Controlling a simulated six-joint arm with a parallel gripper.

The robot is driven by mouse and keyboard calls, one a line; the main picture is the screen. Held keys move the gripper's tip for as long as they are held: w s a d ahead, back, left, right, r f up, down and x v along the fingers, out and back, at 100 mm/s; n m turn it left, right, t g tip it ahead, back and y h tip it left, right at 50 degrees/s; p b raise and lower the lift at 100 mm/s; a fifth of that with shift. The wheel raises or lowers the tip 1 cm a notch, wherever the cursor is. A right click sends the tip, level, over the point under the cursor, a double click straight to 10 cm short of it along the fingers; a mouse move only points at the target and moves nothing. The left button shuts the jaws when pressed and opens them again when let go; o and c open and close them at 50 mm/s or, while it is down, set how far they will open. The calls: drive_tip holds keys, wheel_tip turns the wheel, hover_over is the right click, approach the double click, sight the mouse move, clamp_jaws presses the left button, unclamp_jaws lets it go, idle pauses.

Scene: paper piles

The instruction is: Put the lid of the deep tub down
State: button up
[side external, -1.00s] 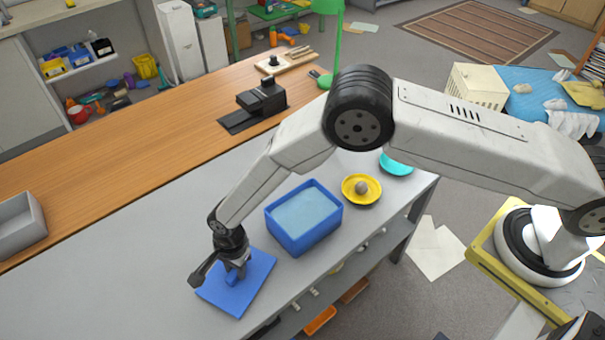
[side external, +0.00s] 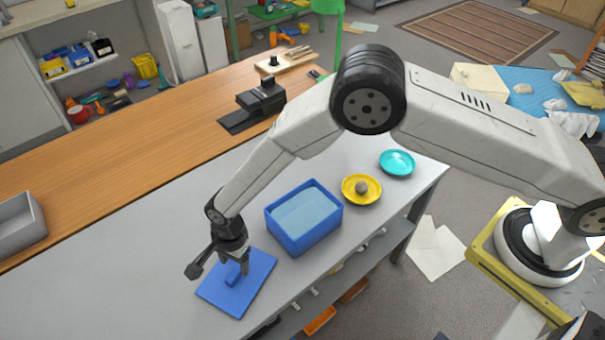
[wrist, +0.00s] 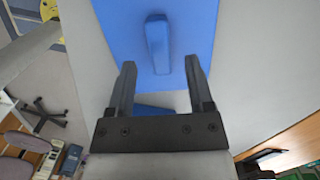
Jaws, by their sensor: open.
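The blue lid (side external: 251,287) lies flat on the grey table, left of and in front of the deep blue tub (side external: 303,233). The lid has a raised bar handle (side external: 233,280) in its middle. The tub stands uncovered and holds something pale blue. My gripper (side external: 239,268) is just above the lid's handle.
A yellow dish (side external: 374,192) with a round grey thing and a turquoise dish (side external: 397,161) stand right of the tub. A grey bin (side external: 20,222) is at the far left. A black device (side external: 262,101) sits on the wooden counter. The table left of the lid is clear.

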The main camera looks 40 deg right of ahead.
wheel_tip(320, 180, up, 9)
drive_tip(key=d, duration=0.1)
drive_tip(key=shift+w, duration=0.2)
drive_tip(key=shift+r, duration=0.1)
idle(0.5)
drive_tip(key=d+r+n+t, duration=0.1)
drive_tip(key=d+r+n, duration=0.3)
drive_tip(key=d, duration=0.5)
drive_tip(key=d+r+n+t, duration=0.1)
drive_tip(key=d+r+n, duration=0.1)
drive_tip(key=d+r, duration=0.5)
drive_tip(key=s+d+r+n+t+h, duration=0.1)
drive_tip(key=s+d+r+n, duration=0.1)
drive_tip(key=s+d+n, duration=0.5)
drive_tip(key=s+d, duration=0.5)
drive_tip(key=d, duration=0.4)
drive_tip(key=shift+s+d, duration=0.25)
